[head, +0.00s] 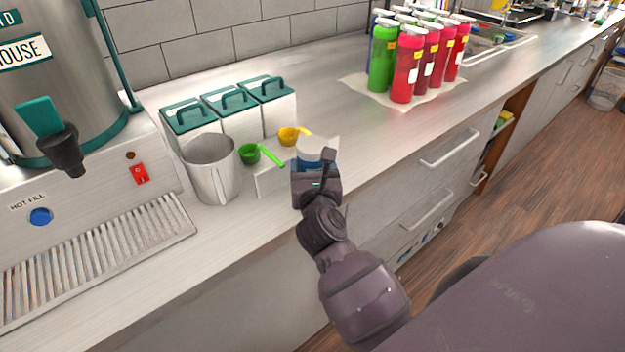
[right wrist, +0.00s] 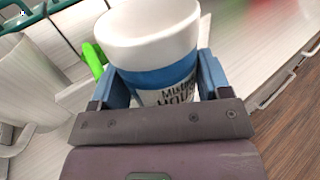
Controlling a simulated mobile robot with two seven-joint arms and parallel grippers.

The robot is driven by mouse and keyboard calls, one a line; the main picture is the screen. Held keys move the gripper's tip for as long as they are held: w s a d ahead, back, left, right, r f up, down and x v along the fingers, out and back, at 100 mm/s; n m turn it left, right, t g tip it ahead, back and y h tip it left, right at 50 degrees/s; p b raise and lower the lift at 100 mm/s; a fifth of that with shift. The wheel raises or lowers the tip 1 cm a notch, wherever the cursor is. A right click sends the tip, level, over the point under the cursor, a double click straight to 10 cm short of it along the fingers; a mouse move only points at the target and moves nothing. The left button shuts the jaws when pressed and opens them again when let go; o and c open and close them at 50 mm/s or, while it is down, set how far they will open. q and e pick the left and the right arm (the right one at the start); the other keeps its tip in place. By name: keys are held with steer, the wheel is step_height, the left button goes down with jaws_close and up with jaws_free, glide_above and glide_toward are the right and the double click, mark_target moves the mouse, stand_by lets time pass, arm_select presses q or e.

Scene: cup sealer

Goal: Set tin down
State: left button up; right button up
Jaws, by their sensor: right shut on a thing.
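The tin (right wrist: 152,52), white with a blue band and dark lettering, fills the middle of the right wrist view. My right gripper (right wrist: 155,85) is shut on it, with a blue finger on each side. In the head view my right gripper (head: 316,172) is at the counter's front edge and partly hides the tin (head: 312,156). The tin looks upright or slightly tilted. I cannot tell whether its base touches the counter (head: 345,125). My left gripper is not in view.
Left of my gripper stand a low white holder (head: 275,181), green scoop (head: 250,154), yellow scoop (head: 289,137) and steel pitcher (head: 209,170). Behind are lidded canisters (head: 232,112). Red and green bottles (head: 407,70) stand farther right. Counter between gripper and bottles is clear.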

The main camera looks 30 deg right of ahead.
steer(key=shift+f+b, duration=0.35)
steer(key=shift+f, duration=1.05)
steer(key=shift+f, duration=0.2)
steer(key=o, duration=1)
